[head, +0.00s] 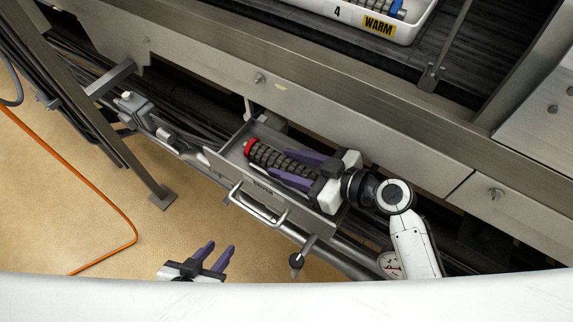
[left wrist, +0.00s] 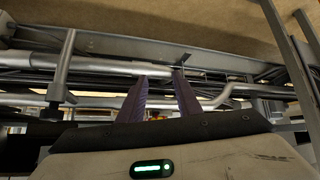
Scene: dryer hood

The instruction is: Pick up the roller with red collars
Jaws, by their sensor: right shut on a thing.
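The roller with red collars (head: 276,160) lies in a grey metal tray (head: 229,166) in the middle of the head view. It has a dark ribbed body, and one red collar shows at its left end; its right end is hidden by my gripper. My right gripper (head: 291,167) is shut on the roller, with its purple fingers along both sides of the body. My left gripper (head: 214,258) is open and empty over the floor at the bottom of the head view. Its two purple fingers also show apart in the left wrist view (left wrist: 160,98).
The tray has a front handle (head: 262,210). A white bin (head: 405,29) marked "4 WARM" stands on the dark belt at the top. A steel rail (head: 300,95) runs behind the tray. An orange hose (head: 118,216) lies on the floor.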

